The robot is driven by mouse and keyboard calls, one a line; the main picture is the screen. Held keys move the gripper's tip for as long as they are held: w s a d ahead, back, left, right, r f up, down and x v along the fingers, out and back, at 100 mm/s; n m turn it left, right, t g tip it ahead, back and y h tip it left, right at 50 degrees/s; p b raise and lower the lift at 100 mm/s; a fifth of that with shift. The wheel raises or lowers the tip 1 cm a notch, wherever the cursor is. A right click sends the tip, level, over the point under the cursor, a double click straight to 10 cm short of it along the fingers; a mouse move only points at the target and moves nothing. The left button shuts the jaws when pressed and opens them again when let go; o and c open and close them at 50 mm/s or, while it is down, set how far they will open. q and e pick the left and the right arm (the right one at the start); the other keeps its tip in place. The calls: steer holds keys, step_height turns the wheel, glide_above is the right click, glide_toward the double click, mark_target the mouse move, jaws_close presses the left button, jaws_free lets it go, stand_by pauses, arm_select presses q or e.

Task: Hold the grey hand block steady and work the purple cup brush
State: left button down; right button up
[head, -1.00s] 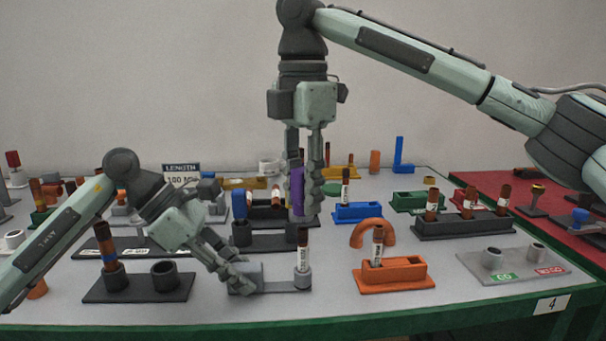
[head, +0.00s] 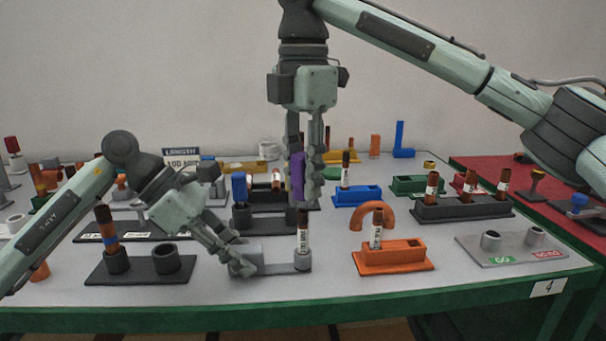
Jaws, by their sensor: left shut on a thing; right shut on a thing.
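The purple cup brush (head: 298,176) is upright between the fingers of my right gripper (head: 304,190), which is shut on it. The fingertips are just above a brown tube (head: 303,228) with a white label. That tube stands upright in the round socket at the right end of the grey hand block (head: 279,266). The brush's lower end is hidden by the fingers and tube, so I cannot tell if it is touching or inside the tube. My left gripper (head: 240,262) is shut on the left end of the grey block, which rests on the table.
An orange block (head: 410,258) with a tube and arch stands to the right. A dark two-socket base (head: 138,273) with a brown tube is to the left. Blue (head: 358,196) and dark holders stand behind. The table's green front edge (head: 330,312) is close.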

steer(key=shift+f, duration=0.25)
stand_by(0.3)
steer(key=shift+f, duration=1.5)
